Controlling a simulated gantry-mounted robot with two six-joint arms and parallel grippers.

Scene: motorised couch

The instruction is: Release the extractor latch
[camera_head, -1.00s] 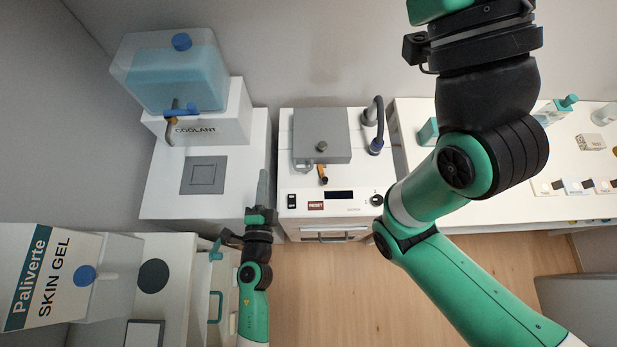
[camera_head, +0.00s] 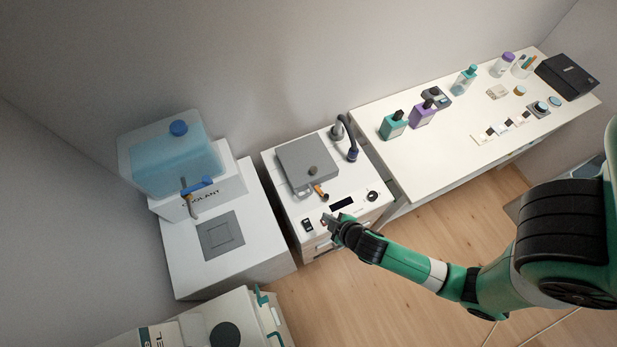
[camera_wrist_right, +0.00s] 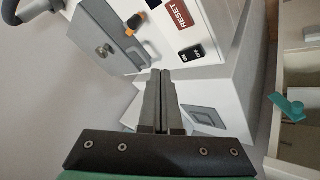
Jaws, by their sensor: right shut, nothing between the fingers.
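The extractor is a white unit with a grey square lid (camera_head: 306,160) and a round knob on top. A small orange-tipped lever (camera_head: 320,192), apparently the latch, sticks out at the lid's front edge. It also shows near the top of the right wrist view (camera_wrist_right: 135,22), beside the grey lid (camera_wrist_right: 98,38). My right gripper (camera_head: 327,222) is shut and empty at the front edge of the control panel, a short way in front of the lever and apart from it. Its fingers (camera_wrist_right: 164,90) point toward the unit in the wrist view. My left gripper is out of view.
The panel has a RESET label (camera_wrist_right: 178,17), a rocker switch (camera_wrist_right: 193,52) and a dark display (camera_head: 342,203). A hose (camera_head: 347,138) rises at the back right. The coolant tank (camera_head: 172,158) stands left; a bottle-laden counter (camera_head: 430,165) is right.

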